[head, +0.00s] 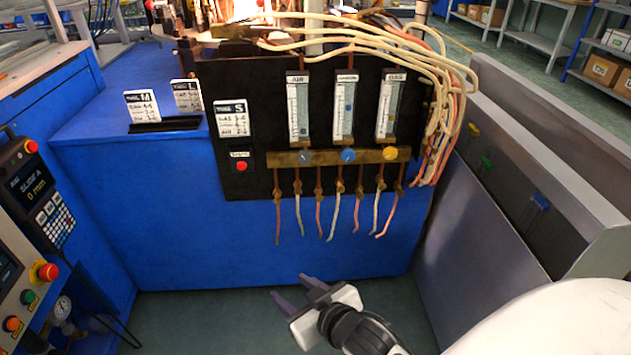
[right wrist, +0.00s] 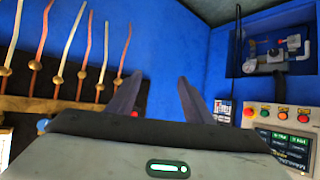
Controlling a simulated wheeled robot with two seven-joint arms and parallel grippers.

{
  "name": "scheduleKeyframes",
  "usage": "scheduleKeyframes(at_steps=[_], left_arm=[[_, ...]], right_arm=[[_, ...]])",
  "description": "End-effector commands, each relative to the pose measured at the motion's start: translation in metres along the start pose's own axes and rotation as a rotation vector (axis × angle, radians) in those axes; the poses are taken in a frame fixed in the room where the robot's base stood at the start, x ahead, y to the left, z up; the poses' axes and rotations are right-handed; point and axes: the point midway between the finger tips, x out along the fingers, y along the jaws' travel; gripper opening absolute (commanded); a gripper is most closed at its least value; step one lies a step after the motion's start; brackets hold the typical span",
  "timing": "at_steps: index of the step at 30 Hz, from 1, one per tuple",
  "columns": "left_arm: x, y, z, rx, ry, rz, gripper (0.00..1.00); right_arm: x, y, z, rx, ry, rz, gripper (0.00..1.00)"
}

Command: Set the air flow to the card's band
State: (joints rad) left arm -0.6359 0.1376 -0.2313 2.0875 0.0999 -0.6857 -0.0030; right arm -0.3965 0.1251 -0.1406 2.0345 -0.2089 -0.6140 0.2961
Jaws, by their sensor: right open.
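The air flow meter (head: 298,106) is the leftmost of three glass tubes on the black panel (head: 250,85). Its grey knob (head: 305,156) sits below it on the brass manifold (head: 330,157). A card marked S (head: 232,118) is fixed on the panel left of the air meter; its small figures are too blurred to read surely. Cards marked M (head: 141,105) and L (head: 187,95) stand in a black holder to the left. My right gripper (head: 292,290) is open and empty, low in front of the blue bench and well below the knobs. My left gripper is not in view.
A blue knob (head: 348,155) and a yellow knob (head: 390,153) sit right of the grey one. Several thin hoses hang below the manifold. A red button (head: 241,166) is at the panel's lower left. A grey metal wall (head: 520,190) stands at right.

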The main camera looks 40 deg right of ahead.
Motion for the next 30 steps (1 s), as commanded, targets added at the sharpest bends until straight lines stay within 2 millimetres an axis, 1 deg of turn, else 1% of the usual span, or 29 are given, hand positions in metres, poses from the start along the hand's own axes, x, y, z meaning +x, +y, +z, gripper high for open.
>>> scheduleKeyframes(at_steps=[1, 2, 3, 4, 5, 6, 9, 12, 16, 20, 23, 30], left_arm=[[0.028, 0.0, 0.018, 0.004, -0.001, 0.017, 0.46], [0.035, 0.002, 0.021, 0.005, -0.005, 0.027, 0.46], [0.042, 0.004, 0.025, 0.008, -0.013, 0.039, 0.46], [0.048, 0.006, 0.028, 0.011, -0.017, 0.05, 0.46], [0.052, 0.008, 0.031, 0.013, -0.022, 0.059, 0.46], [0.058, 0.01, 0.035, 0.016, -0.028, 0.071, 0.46], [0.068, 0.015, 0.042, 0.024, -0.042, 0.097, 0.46], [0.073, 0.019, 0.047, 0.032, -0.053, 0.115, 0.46], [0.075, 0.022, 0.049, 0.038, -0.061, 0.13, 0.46], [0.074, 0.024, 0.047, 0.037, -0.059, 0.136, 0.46], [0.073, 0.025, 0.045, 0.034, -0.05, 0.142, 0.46], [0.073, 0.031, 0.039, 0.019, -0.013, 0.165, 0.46]], right_arm=[[0.029, 0.017, -0.009, 0.025, 0.077, 0.053, 0.46], [0.036, 0.028, -0.023, 0.043, 0.117, 0.085, 0.46], [0.044, 0.042, -0.042, 0.07, 0.171, 0.128, 0.46], [0.048, 0.053, -0.055, 0.091, 0.21, 0.159, 0.46], [0.05, 0.062, -0.068, 0.114, 0.248, 0.187, 0.46], [0.051, 0.075, -0.085, 0.145, 0.3, 0.222, 0.46], [0.048, 0.101, -0.119, 0.216, 0.412, 0.296, 0.46], [0.04, 0.121, -0.142, 0.274, 0.496, 0.347, 0.46], [0.031, 0.134, -0.16, 0.318, 0.556, 0.38, 0.46], [0.033, 0.141, -0.169, 0.329, 0.573, 0.389, 0.46], [0.044, 0.147, -0.176, 0.327, 0.572, 0.39, 0.46], [0.08, 0.167, -0.195, 0.326, 0.569, 0.389, 0.46]])
